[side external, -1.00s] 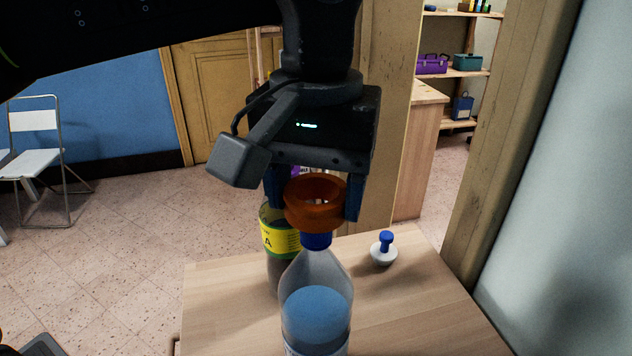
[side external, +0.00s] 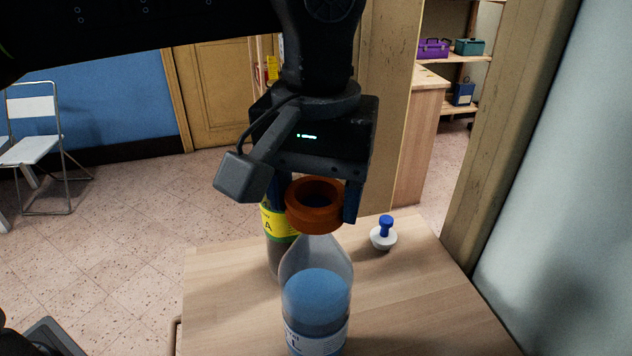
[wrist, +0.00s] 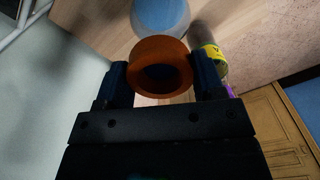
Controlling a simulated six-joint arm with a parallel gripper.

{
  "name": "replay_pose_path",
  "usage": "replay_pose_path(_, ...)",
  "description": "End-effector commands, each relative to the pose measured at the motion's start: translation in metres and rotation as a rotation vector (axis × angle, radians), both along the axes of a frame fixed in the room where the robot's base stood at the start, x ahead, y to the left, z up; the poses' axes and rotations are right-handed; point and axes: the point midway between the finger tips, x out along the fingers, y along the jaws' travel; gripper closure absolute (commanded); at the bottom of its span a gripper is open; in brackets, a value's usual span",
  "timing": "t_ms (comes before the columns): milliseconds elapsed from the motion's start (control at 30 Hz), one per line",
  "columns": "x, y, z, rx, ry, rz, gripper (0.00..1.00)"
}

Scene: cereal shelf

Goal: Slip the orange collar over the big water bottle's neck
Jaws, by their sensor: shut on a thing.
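The orange collar (side external: 315,214) is a thick ring, held about level with its hole facing up. My gripper (side external: 314,204) is shut on it, one finger on each side. The big water bottle (side external: 316,275) stands upright on the table, clear with blue water inside. The collar is at its top, just above the shoulder. The blue cap is hidden behind the collar, and dark blue shows through the hole. In the wrist view my gripper (wrist: 162,72) grips the collar (wrist: 158,48), with the bottle (wrist: 160,15) beyond. I cannot tell whether the collar touches the neck.
A darker bottle with a yellow label (side external: 276,222) stands close behind, to the left. A white and blue knobbed object (side external: 383,236) sits at the table's back right. The wooden table (side external: 410,300) is clear on the right. A pale wall (side external: 570,180) rises beyond it.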

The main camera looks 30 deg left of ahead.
Motion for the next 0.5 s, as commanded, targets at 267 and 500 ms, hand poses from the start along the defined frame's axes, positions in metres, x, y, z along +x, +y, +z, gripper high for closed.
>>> replay_pose_path(267, 0.000, 0.000, -0.007, 0.000, 0.000, 0.000, 0.71)
replay_pose_path(500, 0.000, 0.000, -0.013, 0.000, 0.000, 0.000, 0.71)
